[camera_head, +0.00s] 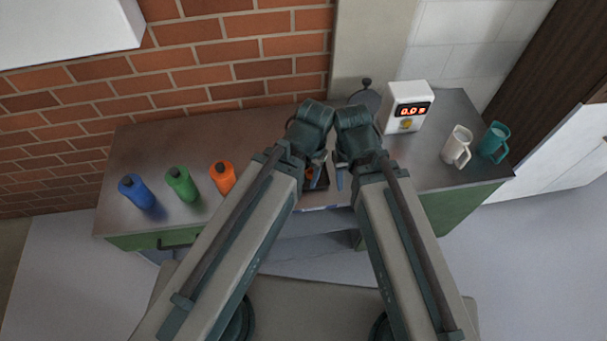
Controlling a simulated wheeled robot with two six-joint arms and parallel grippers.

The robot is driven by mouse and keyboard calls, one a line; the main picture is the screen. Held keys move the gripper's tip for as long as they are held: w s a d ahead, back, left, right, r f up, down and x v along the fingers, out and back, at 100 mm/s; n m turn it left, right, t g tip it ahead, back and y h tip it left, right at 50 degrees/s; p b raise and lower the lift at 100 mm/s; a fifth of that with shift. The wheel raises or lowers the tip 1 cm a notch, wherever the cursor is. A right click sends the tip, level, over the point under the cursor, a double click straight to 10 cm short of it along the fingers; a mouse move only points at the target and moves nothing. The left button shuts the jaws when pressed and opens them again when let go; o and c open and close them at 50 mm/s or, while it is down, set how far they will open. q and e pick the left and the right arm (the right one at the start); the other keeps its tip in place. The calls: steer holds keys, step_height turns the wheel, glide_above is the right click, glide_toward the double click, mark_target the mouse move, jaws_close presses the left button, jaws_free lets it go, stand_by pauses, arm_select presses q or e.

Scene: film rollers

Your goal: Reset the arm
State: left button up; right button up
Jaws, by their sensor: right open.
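My two arms reach up the middle of the camera_head view, with their wrists close together over the metal bench. My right gripper (340,180) shows in part below its wrist, small and pointing down, and it is open. My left gripper (318,172) points down beside it and is largely hidden by its own wrist and arm. I cannot tell whether it is open or shut. A dark tray-like thing (316,185) with something orange lies below the grippers, mostly hidden.
On the bench (160,150), a blue bottle (138,192), a green bottle (182,184) and an orange bottle (223,177) stand at left. At right stand a white timer box (407,106), a white mug (456,146) and a teal mug (494,142). A brick wall (220,50) is behind.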

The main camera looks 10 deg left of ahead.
step_height(320, 180, down, 8)
steer(key=b, duration=0.7)
steer(key=shift+b, duration=0.4)
steer(key=shift+r, duration=0.1)
